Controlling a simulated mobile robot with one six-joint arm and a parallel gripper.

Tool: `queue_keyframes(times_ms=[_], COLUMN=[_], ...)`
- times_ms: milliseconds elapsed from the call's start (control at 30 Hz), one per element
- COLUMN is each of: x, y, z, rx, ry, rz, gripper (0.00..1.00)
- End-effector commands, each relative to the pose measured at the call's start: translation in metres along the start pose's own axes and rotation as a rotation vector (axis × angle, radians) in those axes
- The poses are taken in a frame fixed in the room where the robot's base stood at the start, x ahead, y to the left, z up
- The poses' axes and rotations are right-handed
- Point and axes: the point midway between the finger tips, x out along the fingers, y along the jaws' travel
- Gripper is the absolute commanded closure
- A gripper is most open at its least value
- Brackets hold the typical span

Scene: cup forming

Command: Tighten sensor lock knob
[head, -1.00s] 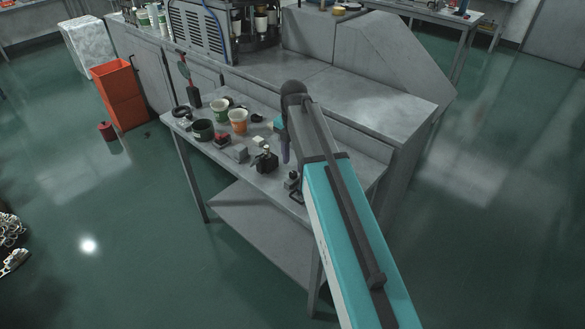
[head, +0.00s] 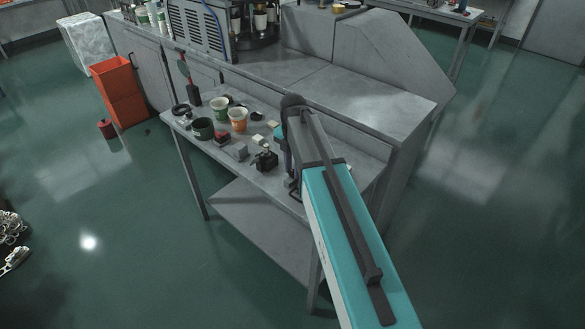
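My arm reaches over the small grey work table (head: 255,205). My gripper (head: 290,168) points down at the right part of the table, and the arm hides most of it. I cannot see its fingertips clearly. A small dark item (head: 295,192) sits right under the gripper, partly covered; I cannot tell if the two touch. A black device with a small knob-like top (head: 265,161) stands just left of the gripper. I cannot make out for sure which of these carries the sensor lock knob.
Green (head: 219,108), dark (head: 203,129) and orange (head: 238,120) cups, a grey block (head: 240,151) and a red-and-black item (head: 221,138) stand left on the table. A grey machine cabinet (head: 370,95) rises behind. An orange bin (head: 118,90) stands at left on open floor.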

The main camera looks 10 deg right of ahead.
Motion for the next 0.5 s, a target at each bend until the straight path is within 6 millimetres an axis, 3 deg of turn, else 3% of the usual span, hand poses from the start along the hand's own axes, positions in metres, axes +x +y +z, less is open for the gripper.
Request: queue_keyframes(times_ms=[33, 133, 500], x=[-0.0001, -0.0002, -0.0001], y=[0.0001, 0.0001, 0.0001], z=[-0.0001, -0.0002, -0.0005], rx=[0.0, 0.0, 0.041], ry=[0.0, 0.0, 0.0], rz=[0.0, 0.0, -0.001], gripper=[0.85, 1.0, 0.99])
